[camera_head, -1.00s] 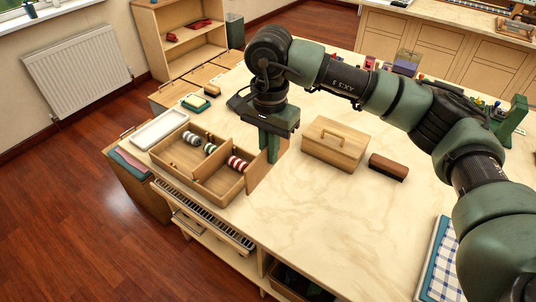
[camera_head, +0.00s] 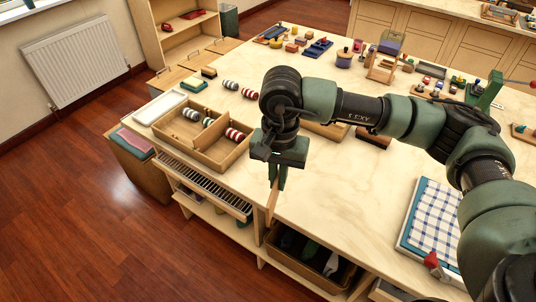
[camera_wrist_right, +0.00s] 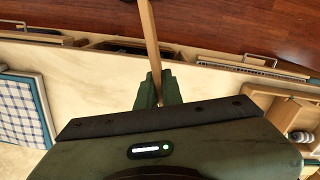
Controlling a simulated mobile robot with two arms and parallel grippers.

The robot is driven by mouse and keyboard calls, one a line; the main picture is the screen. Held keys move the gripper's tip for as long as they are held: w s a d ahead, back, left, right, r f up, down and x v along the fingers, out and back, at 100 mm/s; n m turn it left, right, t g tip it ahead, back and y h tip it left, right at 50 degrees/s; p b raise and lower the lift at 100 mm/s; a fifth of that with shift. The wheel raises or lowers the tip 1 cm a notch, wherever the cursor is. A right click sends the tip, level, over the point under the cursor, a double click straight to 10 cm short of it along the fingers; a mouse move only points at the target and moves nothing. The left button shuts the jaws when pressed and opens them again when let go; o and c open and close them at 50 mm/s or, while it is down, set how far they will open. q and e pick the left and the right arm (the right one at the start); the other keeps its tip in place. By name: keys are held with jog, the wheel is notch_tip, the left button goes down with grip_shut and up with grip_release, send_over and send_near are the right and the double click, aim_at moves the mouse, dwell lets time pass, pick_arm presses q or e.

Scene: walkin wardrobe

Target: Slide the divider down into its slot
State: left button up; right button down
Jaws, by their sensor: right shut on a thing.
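My right gripper (camera_head: 275,182) is shut on the divider (camera_head: 271,204), a thin wooden board, near the front edge of the table. In the right wrist view the divider (camera_wrist_right: 151,45) runs edge-on out from between the fingers (camera_wrist_right: 158,90), reaching past the table edge. The open wooden box (camera_head: 190,153) stands left of the gripper, apart from the divider. It has a partition, with red-striped rolls (camera_head: 235,135) in the right part and paler rolls (camera_head: 191,113) in the left. It shows partly in the right wrist view (camera_wrist_right: 262,105). I cannot make out the slot.
A white tray (camera_head: 160,108) lies beyond the box. A wooden case (camera_head: 328,129) is partly hidden behind my arm. A checked cloth (camera_head: 437,212) lies at the right. Bare tabletop (camera_head: 335,190) lies between gripper and cloth. Shelves with a basket (camera_head: 300,252) are below the edge.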

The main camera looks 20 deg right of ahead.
jog(key=s+d+f+n, duration=0.2)
jog(key=s+f+n, duration=0.5)
jog(key=s+f, duration=0.5)
jog(key=shift+s+f, duration=0.3)
jog(key=shift+f, duration=0.55)
jog(key=shift+d, duration=0.15)
